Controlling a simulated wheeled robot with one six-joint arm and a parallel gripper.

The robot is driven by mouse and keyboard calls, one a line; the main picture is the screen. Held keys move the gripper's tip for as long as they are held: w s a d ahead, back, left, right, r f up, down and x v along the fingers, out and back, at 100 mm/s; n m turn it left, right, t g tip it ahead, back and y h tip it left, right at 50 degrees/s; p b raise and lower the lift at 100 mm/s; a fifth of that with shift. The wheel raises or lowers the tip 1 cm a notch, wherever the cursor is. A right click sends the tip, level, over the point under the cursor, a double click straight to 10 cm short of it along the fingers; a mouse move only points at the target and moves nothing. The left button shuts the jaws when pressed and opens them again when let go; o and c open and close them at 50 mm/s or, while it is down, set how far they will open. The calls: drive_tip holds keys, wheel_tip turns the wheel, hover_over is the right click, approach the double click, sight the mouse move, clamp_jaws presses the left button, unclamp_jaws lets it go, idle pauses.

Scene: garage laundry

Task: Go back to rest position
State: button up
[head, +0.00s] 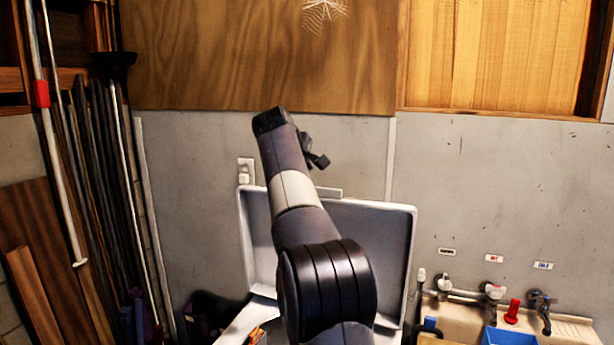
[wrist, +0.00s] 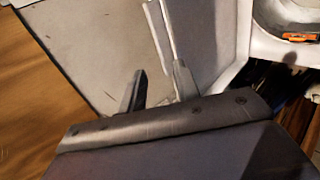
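My arm rises through the middle of the head view, bent upward and leaning left, in front of the grey wall (head: 180,190). My gripper (wrist: 160,82) shows in the wrist view with its two fingers apart and nothing between them. In the head view the fingers cannot be made out clearly at the arm's far end. The gripper touches nothing that I can see.
A white machine's upright lid (head: 385,235) stands behind my arm. An orange item (head: 257,336) lies on the machine, also visible in the wrist view (wrist: 300,37). A sink (head: 570,325) with a blue container (head: 508,337) is right; poles (head: 100,150) lean left.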

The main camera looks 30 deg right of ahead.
sight(318, 190)
drive_tip(key=p+x, duration=0.2)
drive_tip(key=x, duration=0.8)
drive_tip(key=shift+w+d+f, duration=0.15)
drive_tip(key=shift+w+d, duration=0.05)
drive_tip(key=shift+s+a+f, duration=0.1)
drive_tip(key=shift+s+a, duration=0.05)
drive_tip(key=shift+a, duration=0.05)
